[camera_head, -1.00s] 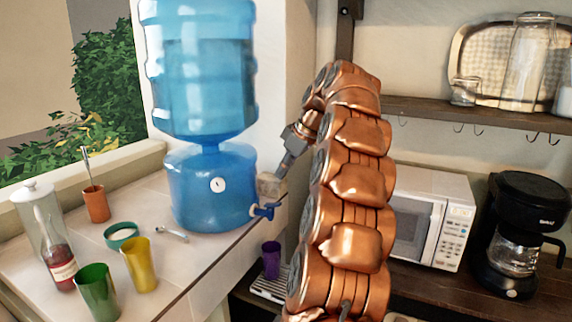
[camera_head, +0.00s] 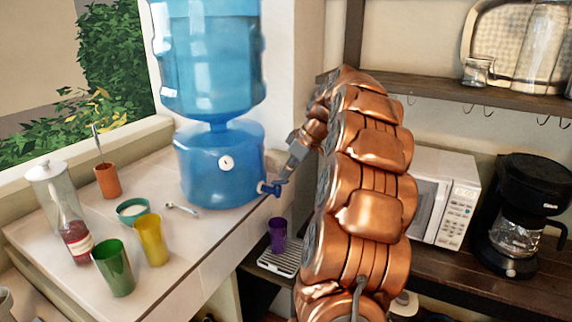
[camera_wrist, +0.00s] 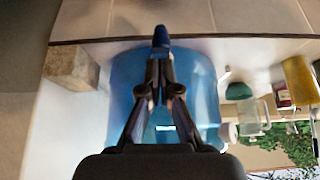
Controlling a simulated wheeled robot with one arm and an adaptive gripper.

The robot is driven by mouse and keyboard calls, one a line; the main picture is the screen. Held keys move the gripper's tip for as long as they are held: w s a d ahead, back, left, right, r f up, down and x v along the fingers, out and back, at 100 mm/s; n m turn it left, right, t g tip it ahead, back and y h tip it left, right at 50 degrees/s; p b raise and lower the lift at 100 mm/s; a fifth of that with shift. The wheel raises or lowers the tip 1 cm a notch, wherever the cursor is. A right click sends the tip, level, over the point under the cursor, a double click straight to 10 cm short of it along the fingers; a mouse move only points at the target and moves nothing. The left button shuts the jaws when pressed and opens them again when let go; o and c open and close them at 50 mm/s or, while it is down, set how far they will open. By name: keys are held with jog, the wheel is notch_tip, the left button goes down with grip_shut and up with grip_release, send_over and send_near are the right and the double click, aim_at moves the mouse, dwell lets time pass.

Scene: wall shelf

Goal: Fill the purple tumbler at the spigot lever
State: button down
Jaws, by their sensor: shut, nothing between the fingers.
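The purple tumbler (camera_head: 277,236) stands upright on a white slatted drip tray (camera_head: 277,263), below the spigot and lower than the counter. Its inside is too small to read. The blue spigot lever (camera_head: 270,187) sticks out low on the right side of the blue water dispenser (camera_head: 215,165). My gripper (camera_head: 282,180) is at the lever, coming from the upper right, with its fingers shut and empty. In the wrist view, the fingertips (camera_wrist: 160,66) meet just at the blue lever (camera_wrist: 161,38). I cannot tell whether they touch it. The tumbler does not show in the wrist view.
Green (camera_head: 113,268) and yellow (camera_head: 150,240) tumblers, a bottle (camera_head: 74,232) and a small bowl (camera_head: 133,210) stand on the counter, left of the dispenser. A microwave (camera_head: 445,200) and coffee maker (camera_head: 520,215) stand right of my arm. A wooden block (camera_wrist: 72,68) is beside the dispenser.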

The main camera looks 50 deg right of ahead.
jog(key=shift+f+b, duration=0.3)
jog(key=shift+b, duration=0.05)
dwell(0.3)
jog(key=shift+s+f+t+b, duration=0.15)
jog(key=shift+t+b, duration=0.25)
jog(key=shift+b, duration=0.5)
jog(key=b, duration=0.2)
jog(key=f+t+b, duration=0.1)
jog(key=b, duration=0.2)
jog(key=shift+s+d+f+t+y, duration=0.1)
jog(key=shift+s+f+t+y, duration=0.1)
jog(key=shift+s+t+y, duration=0.15)
jog(key=t+b, duration=0.1)
jog(key=b, duration=0.1)
jog(key=t+y+b, duration=0.1)
jog(key=b, duration=0.2)
jog(key=shift+s+d+f, duration=0.1)
jog(key=shift+s+d, duration=0.05)
jog(key=shift+s, duration=0.1)
dwell(0.8)
jog(key=shift+r, duration=0.8)
